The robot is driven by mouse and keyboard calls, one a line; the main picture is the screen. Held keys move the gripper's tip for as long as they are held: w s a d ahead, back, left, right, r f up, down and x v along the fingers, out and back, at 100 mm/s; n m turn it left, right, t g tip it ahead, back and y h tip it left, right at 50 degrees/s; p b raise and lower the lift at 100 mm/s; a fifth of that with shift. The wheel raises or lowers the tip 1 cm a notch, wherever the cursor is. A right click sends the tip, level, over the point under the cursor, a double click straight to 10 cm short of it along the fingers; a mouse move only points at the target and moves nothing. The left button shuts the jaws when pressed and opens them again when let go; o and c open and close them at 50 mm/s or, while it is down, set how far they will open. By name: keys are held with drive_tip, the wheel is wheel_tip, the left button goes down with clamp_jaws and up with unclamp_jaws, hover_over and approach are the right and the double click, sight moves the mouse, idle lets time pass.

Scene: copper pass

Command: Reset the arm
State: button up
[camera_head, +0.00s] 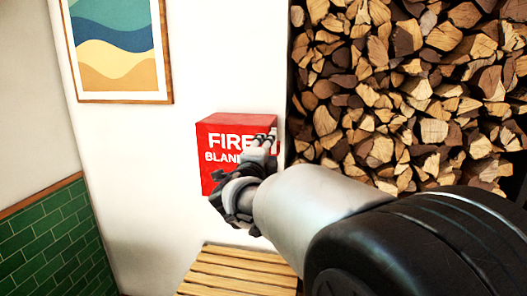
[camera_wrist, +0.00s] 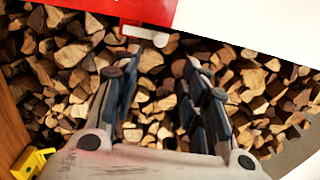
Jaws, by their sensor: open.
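My gripper (camera_head: 266,139) is at the end of my arm, which reaches in from the lower right in the head view. It is in front of the right part of a red box lettered "FIRE BLANKET" (camera_head: 222,172) and hides part of the lettering. In the wrist view my gripper (camera_wrist: 162,62) has its two dark fingers spread apart with nothing between them. The red box (camera_wrist: 150,10) shows at the top there, with a white tab (camera_wrist: 143,33) under it. I cannot tell how far the fingers are from the box.
Stacked split firewood (camera_head: 400,85) fills the right side. A slatted wooden surface (camera_head: 235,272) lies below the box. A framed wave picture (camera_head: 118,50) hangs on the white wall, with green tiles (camera_head: 45,245) lower left. A yellow object (camera_wrist: 33,163) shows in the wrist view's lower left.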

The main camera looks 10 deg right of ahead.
drive_tip(key=s+a+f+n+g+y, duration=0.1)
drive_tip(key=s+n+g+y, duration=0.1)
drive_tip(key=s+n+y, duration=0.35)
drive_tip(key=s+a+f+n+g+y, duration=0.1)
drive_tip(key=s+a+f+n+y, duration=0.1)
drive_tip(key=s+n, duration=0.6)
drive_tip(key=s+d+f+n+g, duration=0.2)
drive_tip(key=s+f, duration=0.3)
drive_tip(key=s, duration=0.5)
drive_tip(key=s+d+f+n+g+h, duration=0.1)
drive_tip(key=s+d+f+n+g, duration=0.2)
drive_tip(key=s+f, duration=0.3)
drive_tip(key=s+d+f+n+g+h, duration=0.1)
drive_tip(key=s+d+f+n+g, duration=0.2)
drive_tip(key=s, duration=1.1)
wheel_tip(320, 180, down, 3)
drive_tip(key=shift+d+f+g, duration=0.1)
drive_tip(key=shift+d+g, duration=0.25)
drive_tip(key=shift+g, duration=0.45)
